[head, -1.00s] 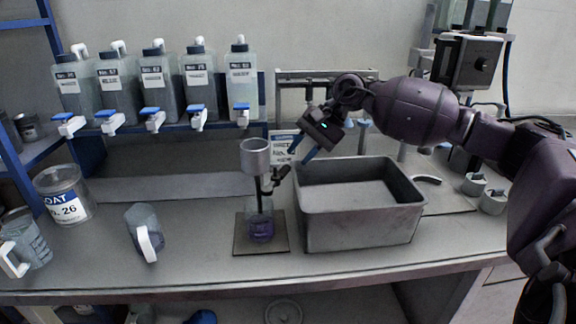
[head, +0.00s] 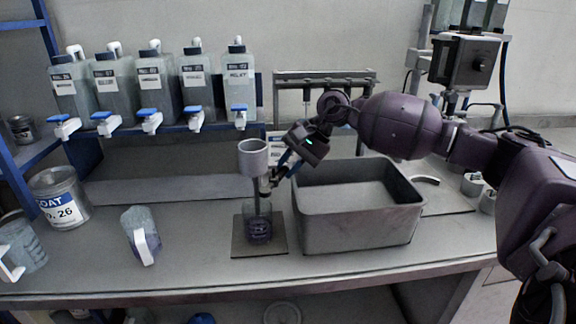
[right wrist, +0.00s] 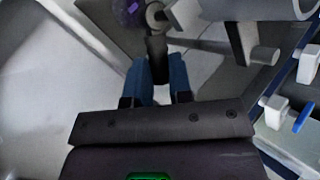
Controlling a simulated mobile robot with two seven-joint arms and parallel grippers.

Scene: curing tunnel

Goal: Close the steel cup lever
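The steel cup (head: 253,158) is held upright on a thin stand. Its lever (head: 268,182), with a dark grip, juts out on the cup's right side below the rim. A clear beaker with purple contents (head: 259,230) stands below the cup. My right gripper (head: 278,174) is at the lever. In the right wrist view, the lever's dark grip (right wrist: 157,47) lies at the tips of the two blue fingers (right wrist: 162,70), in line with the gap between them. Whether the fingers press on it is unclear. My left gripper is out of view.
A grey open bin (head: 357,230) stands close to the right of the stand, under my right forearm. Several tapped bottles (head: 155,85) line the back shelf.

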